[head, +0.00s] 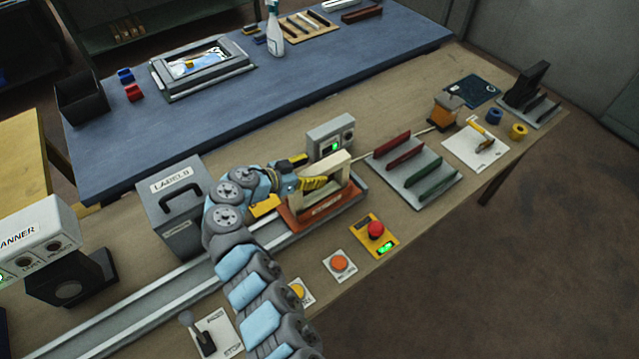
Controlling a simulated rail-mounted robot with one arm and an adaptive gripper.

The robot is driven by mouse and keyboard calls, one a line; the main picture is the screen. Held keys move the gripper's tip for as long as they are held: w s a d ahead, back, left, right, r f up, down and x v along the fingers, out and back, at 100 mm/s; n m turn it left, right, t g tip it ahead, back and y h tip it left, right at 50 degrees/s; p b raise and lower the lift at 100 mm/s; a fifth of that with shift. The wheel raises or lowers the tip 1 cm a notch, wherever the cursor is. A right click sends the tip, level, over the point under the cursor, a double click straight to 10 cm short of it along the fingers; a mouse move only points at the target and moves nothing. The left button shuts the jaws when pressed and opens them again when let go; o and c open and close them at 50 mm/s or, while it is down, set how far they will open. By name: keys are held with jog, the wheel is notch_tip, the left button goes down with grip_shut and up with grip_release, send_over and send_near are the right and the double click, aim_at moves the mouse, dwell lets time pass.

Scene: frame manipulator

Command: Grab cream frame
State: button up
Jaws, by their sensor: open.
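The cream frame (330,186) stands upright on a reddish-brown base (323,208) on the metal rail. My gripper (318,183) is at the frame, with its yellow and black fingers close to the frame's left side and opening. The fingers are open. Whether they touch the frame cannot be told from this view. My blue and grey arm comes up from the bottom of the picture and hides part of the rail and the left end of the base.
A grey control box (330,137) stands just behind the frame. A rack with red and green plates (415,170) is to the right. A red emergency button (376,230) is in front. A grey LABELS box (178,205) stands left of my gripper.

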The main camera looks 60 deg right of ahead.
jog(key=shift+x, duration=1.4)
jog(key=shift+c, duration=0.4)
grip_shut()
